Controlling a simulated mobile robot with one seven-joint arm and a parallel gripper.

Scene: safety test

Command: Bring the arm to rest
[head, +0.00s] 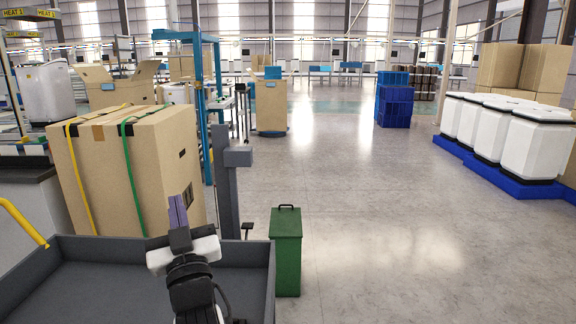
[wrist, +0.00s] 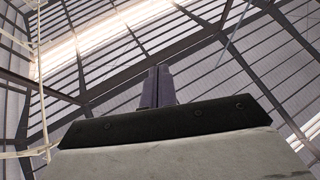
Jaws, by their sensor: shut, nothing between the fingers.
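My gripper (head: 177,211) points up in the head view, above the dark grey tray. Its purple fingers are together with nothing between them. The wrist view shows the same shut fingers (wrist: 158,88) against the roof beams and bright roof panels. My white and black wrist links show below the fingers in the head view.
A large strapped cardboard box (head: 160,165) stands just behind the grey tray (head: 262,262). A green bin (head: 287,255) stands right of the tray. White containers (head: 505,135) stand on a blue base at the right. The middle floor is clear.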

